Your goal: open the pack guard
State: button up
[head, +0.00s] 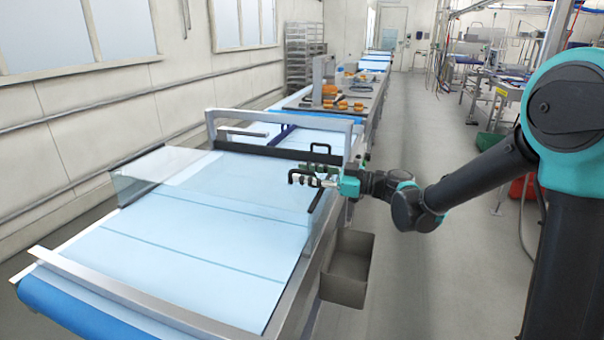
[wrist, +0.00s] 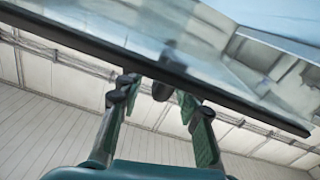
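The pack guard is a clear panel (head: 205,186) over the pale blue conveyor belt, with a dark bar (head: 265,152) along its far side. Whether it is shut or partly raised I cannot tell. A black handle (head: 321,148) shows near its right end. My gripper (head: 300,178) is at the right end of the guard, reaching in from the right. In the wrist view a dark bar (wrist: 225,96) with clear panel beyond crosses in front of my gripper (wrist: 163,102). My fingers are apart, and a dark handle-like piece (wrist: 162,90) shows between them; contact is unclear.
A metal frame (head: 285,120) spans the belt behind the guard. A low metal rail (head: 130,295) crosses its near end. A grey bin (head: 347,268) hangs at the conveyor's right side. Orange items (head: 330,90) sit farther down the line.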

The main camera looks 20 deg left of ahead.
jog(key=shift+a, duration=0.6)
grip_shut()
